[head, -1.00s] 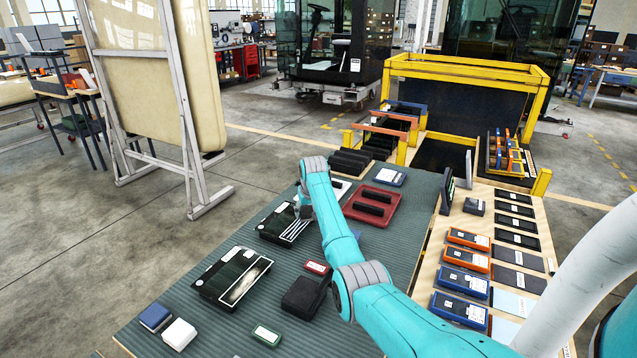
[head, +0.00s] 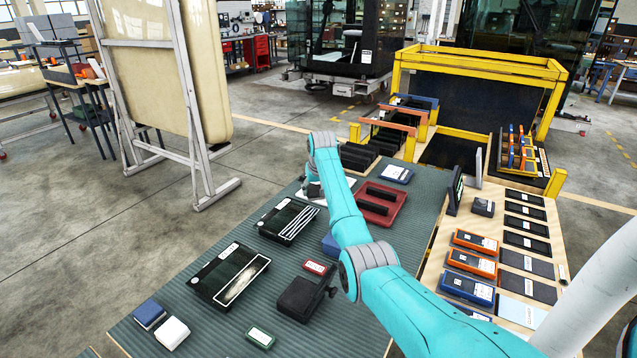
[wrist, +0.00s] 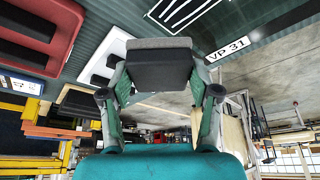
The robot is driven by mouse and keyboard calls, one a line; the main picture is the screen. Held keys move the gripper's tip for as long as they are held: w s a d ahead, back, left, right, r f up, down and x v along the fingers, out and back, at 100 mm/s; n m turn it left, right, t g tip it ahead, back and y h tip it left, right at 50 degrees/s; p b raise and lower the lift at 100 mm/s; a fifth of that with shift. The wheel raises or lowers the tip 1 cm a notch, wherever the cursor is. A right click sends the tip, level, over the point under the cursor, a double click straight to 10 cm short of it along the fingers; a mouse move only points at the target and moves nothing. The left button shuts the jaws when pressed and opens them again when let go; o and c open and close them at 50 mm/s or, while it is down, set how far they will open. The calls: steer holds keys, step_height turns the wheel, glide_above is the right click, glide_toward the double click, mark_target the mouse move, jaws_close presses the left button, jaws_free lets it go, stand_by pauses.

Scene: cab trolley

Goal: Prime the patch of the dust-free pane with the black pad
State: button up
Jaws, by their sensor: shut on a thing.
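My gripper (wrist: 158,90) is shut on a block-shaped pad (wrist: 158,72), black with a grey layer, seen in the wrist view. In the head view my gripper (head: 313,190) is above or beside a white tray (head: 326,187), beyond the farther pane; the pad is hard to make out there. The farther dark pane (head: 280,228) has a patch with white stripes, which also show in the wrist view (wrist: 180,12). The nearer dark pane (head: 212,282) has an outlined patch with a whitish smear. The pad looks clear of both panes.
A red tray (head: 397,205) with black slots stands right of the white tray (wrist: 112,45). A black block (head: 300,297), small red box (head: 316,267), blue box (head: 148,314) and white box (head: 172,333) lie nearer. Orange and blue boxes line the wooden strip at right.

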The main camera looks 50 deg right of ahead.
steer(key=shift+r, duration=1.5)
